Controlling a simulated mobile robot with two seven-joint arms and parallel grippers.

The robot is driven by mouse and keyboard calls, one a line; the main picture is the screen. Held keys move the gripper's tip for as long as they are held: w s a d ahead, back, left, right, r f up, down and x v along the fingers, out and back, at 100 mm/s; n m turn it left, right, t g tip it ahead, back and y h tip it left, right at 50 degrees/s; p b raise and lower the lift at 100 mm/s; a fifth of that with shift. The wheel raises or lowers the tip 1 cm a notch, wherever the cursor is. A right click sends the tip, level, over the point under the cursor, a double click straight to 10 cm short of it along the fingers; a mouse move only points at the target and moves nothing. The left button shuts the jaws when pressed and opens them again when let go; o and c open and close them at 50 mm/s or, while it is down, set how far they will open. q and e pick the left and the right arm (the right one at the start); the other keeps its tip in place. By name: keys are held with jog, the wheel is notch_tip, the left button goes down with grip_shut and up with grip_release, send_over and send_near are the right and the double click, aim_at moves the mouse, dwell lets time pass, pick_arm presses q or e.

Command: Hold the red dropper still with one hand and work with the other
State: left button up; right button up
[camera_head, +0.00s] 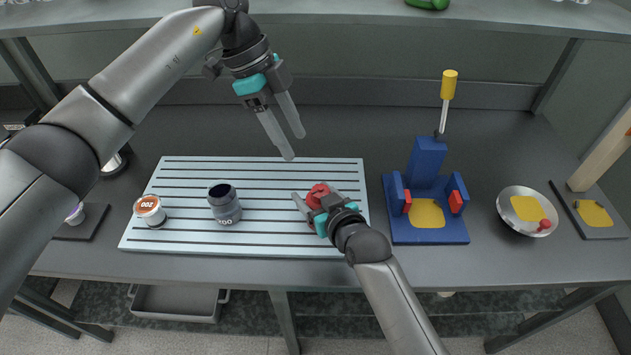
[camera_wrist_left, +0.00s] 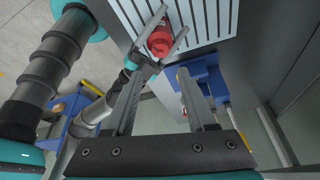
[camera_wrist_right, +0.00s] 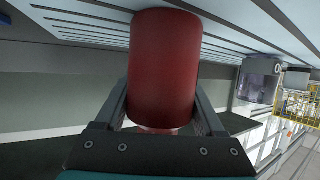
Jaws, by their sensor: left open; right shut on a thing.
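The red dropper (camera_head: 318,191) stands at the right end of the slatted white board. My right gripper (camera_head: 316,199) is shut on it, with a finger on each side. The right wrist view shows the red body (camera_wrist_right: 165,68) large between the fingers. My left gripper (camera_head: 288,146) is open and empty above the board's back edge, behind and to the left of the dropper. In the left wrist view the dropper (camera_wrist_left: 159,42) shows beyond the left fingers (camera_wrist_left: 158,95), apart from them.
On the slatted board (camera_head: 180,176) stand a dark, open-topped container (camera_head: 225,207) and a white can with an orange-brown label (camera_head: 149,209). A blue fixture (camera_head: 428,165) with a yellow-handled tool stands to the right. A metal bowl (camera_head: 512,222) lies beyond it.

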aim_at(319, 190)
pick_arm(q)
jog(key=x, duration=1.2)
grip_shut()
